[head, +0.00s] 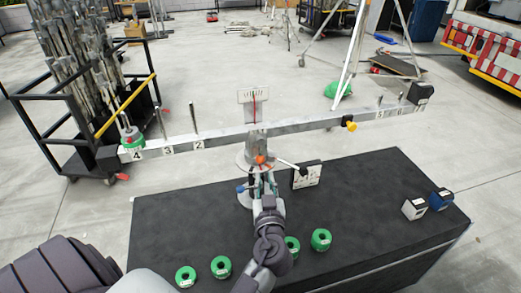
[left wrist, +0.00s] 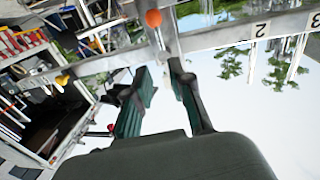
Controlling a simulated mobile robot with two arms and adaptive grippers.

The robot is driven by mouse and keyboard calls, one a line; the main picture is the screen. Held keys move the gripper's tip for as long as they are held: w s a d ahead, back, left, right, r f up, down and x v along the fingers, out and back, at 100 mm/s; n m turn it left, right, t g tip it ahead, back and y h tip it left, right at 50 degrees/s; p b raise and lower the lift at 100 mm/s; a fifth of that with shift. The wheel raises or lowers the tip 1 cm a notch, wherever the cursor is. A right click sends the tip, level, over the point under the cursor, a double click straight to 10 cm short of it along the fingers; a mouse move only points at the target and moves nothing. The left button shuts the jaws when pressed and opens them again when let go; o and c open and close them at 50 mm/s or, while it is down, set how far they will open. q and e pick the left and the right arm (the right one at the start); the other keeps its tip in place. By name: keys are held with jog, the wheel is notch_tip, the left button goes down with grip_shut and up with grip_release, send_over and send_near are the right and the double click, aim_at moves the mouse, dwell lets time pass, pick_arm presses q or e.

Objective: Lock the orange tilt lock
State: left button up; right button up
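The orange tilt lock knob (head: 260,159) sits low on the front of the balance's central post, below the beam (head: 290,127). In the left wrist view the orange knob (left wrist: 153,18) is at the top, on a thin stem. My left gripper (head: 262,182) is just in front of and below the knob. In the left wrist view its two green-padded fingers (left wrist: 159,68) are apart, with the knob beyond their tips. Whether they touch the stem is unclear. The beam slants down to the left in the head view. My right gripper is not in view.
A small white box (head: 307,174) is beside the post. White (head: 414,208) and blue (head: 440,199) blocks stand at the table's right.

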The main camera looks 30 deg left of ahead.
aim_at(260, 149)
pick_arm(q)
jog(key=p+x, duration=0.3)
jog(key=x, duration=0.9)
jog(key=shift+p, duration=0.35)
jog(key=shift+w+a+f, duration=0.1)
jog(key=shift+w+a, duration=0.25)
jog(key=shift+w, duration=0.05)
grip_shut()
